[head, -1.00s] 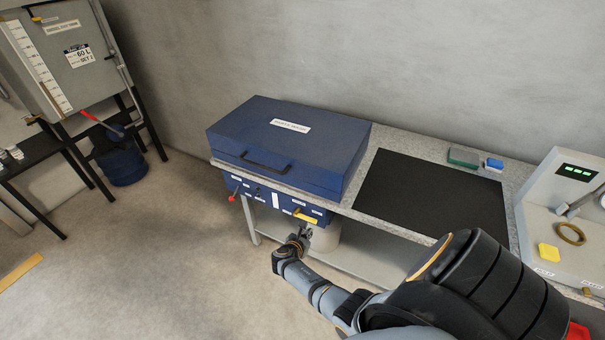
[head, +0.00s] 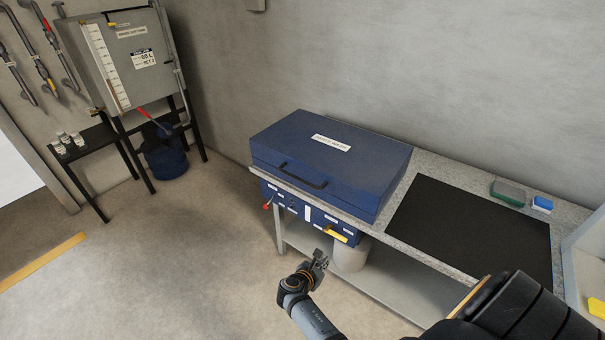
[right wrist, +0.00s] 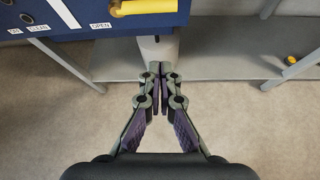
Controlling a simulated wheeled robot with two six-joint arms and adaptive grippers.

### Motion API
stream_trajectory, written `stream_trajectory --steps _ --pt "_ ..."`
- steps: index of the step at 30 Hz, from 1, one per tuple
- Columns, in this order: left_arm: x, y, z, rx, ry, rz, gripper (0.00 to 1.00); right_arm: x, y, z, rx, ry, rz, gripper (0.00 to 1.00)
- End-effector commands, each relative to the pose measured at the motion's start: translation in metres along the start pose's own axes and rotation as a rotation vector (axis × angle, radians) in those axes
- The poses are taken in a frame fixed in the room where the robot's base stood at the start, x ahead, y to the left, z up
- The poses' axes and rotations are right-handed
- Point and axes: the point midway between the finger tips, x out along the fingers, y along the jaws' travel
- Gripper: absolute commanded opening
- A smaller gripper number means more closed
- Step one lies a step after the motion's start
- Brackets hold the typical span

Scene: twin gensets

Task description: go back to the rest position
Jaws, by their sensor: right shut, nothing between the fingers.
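My right gripper (head: 319,261) is in front of the bench, below the blue box's front edge. In the right wrist view its fingers (right wrist: 160,88) are closed together with nothing between them. The blue panel (right wrist: 75,15) with a yellow handle (right wrist: 145,6) and small labels shows at the top of that view, apart from the fingers. In the head view the same yellow handle (head: 337,236) is just beyond the gripper. My left gripper does not show.
The blue lidded box (head: 325,160) stands on the grey bench beside a black mat (head: 470,230). A pale cylinder (head: 349,257) stands under the bench. A tank (head: 135,60) on a black stand and a dark blue bucket (head: 166,162) are at the left. The floor between is clear.

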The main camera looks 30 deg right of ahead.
Motion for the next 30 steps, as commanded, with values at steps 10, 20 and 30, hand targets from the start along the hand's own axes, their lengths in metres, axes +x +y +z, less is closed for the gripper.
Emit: stream_trajectory --steps 10,20,30 --pt "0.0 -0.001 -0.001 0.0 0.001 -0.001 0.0 0.01 -0.026 -0.056 0.111 0.142 -0.002 0.0" --pt "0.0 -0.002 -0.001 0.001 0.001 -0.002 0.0 -0.01 -0.21 -0.268 1.01 0.675 -0.441 0.0" --pt "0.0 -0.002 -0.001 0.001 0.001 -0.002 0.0 -0.033 -0.332 -0.312 1.749 0.602 -0.893 0.0"
